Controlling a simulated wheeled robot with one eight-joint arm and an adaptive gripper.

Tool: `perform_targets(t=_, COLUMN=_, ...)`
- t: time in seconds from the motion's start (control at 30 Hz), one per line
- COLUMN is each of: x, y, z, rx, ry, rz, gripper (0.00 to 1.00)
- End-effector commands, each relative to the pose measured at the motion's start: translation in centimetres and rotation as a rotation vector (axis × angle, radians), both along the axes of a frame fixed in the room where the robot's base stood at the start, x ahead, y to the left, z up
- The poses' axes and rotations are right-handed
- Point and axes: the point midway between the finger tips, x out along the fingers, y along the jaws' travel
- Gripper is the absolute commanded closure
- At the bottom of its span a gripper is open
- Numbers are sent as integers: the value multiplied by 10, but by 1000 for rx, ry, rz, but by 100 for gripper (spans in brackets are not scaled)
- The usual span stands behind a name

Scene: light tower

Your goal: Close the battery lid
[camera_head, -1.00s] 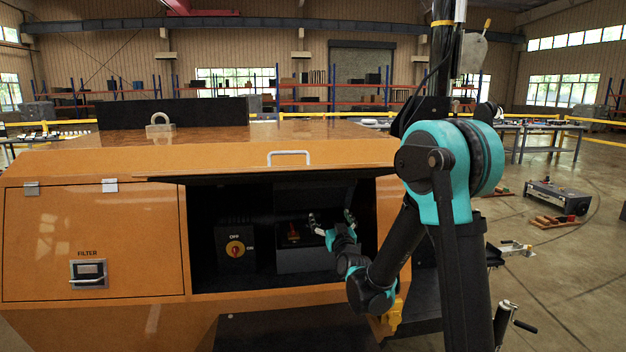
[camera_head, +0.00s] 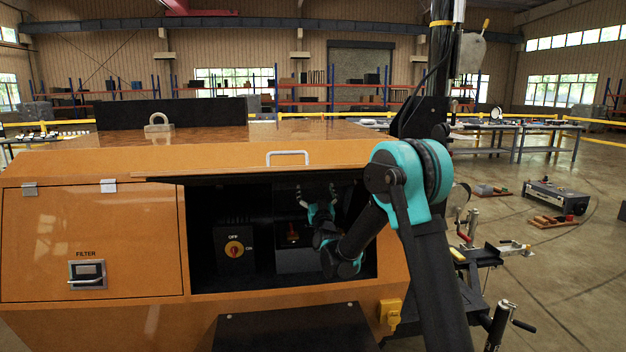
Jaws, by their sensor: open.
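The orange machine's open compartment holds a dark grey box (camera_head: 294,260), which appears to be the battery box. A small red and orange part (camera_head: 292,233) shows above its front. A dark panel (camera_head: 285,196) stands behind and above the box; it may be the raised battery lid, but the shadow makes its edges hard to tell. My gripper (camera_head: 316,190) is inside the compartment, above and slightly right of the box. Its fingers point up, spread apart and empty, in front of the dark panel. I cannot tell whether they touch it.
A raised hatch door (camera_head: 230,179) overhangs the compartment's top edge. A red and yellow OFF/ON switch (camera_head: 235,248) sits left of the box. The compartment's right wall (camera_head: 388,240) is close to my arm. A closed FILTER door (camera_head: 90,245) lies further left.

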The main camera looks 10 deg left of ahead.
Motion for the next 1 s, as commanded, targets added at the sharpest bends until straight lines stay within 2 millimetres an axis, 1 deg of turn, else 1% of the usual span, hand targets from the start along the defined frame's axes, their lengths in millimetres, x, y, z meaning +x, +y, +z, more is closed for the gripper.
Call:
perform_targets(t=0.03, x=10, y=2, z=4, rx=0, ry=0, rz=-1, gripper=7)
perform_targets(t=0.1, x=22, y=5, z=9, rx=0, ry=0, rz=-1, gripper=7)
perform_targets(t=0.3, x=46, y=13, z=20, rx=0, ry=0, rz=-1, gripper=7)
perform_targets(t=0.5, x=57, y=16, z=25, rx=0, ry=0, rz=0, gripper=7)
perform_targets(t=0.77, x=58, y=16, z=25, rx=0, ry=0, rz=0, gripper=7)
perform_targets(t=0.87, x=58, y=16, z=25, rx=0, ry=0, rz=0, gripper=17)
perform_targets(t=1.0, x=58, y=17, z=25, rx=0, ry=1, rz=0, gripper=34)
